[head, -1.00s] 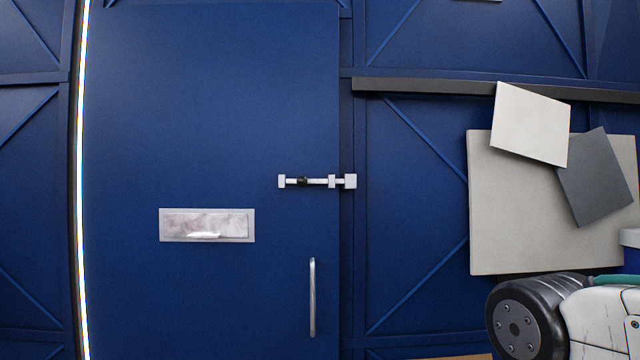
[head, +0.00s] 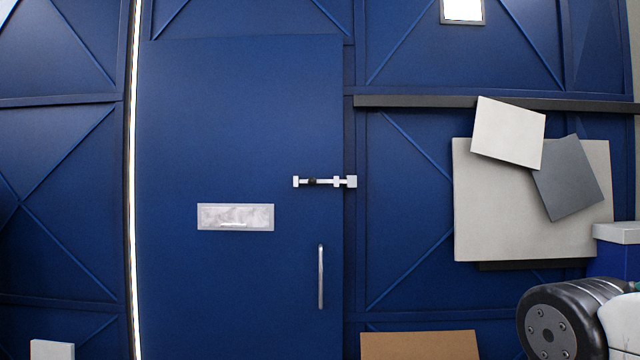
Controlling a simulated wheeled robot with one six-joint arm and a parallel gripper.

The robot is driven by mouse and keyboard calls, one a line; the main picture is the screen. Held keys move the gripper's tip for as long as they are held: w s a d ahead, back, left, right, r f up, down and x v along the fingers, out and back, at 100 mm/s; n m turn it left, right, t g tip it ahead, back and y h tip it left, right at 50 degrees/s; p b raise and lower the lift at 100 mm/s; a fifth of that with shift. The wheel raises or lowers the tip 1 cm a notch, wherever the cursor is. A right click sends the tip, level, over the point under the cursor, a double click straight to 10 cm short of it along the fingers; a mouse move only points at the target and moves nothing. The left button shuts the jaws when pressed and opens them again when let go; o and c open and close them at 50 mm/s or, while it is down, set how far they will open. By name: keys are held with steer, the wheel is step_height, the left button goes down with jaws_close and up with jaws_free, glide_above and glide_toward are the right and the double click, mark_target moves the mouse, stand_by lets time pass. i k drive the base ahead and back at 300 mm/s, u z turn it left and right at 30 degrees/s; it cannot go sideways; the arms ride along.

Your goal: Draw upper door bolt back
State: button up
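A blue door (head: 240,120) faces me. A silver bolt (head: 325,182) with a small black knob lies level across the door's right edge. Its bar runs from a bracket on the door to a block on the frame at its right end. The knob sits toward the left part of the bar. Only this one bolt shows. My gripper is out of view; only a dark, rounded part of my arm shows at the lower right, well apart from the bolt.
A vertical silver handle (head: 321,277) and a framed plate (head: 235,217) are on the door. Right of it are a dark rail (head: 430,101) and a pale board (head: 480,220) with two panels. A brown box (head: 420,346) and a blue bin with a grey lid (head: 617,233) stand low.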

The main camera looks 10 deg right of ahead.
mark_target(312, 181)
steer(key=z, duration=0.1)
steer(key=k, duration=0.35)
steer(key=u, duration=1)
steer(key=i, duration=1.6)
steer(key=z, duration=0.35)
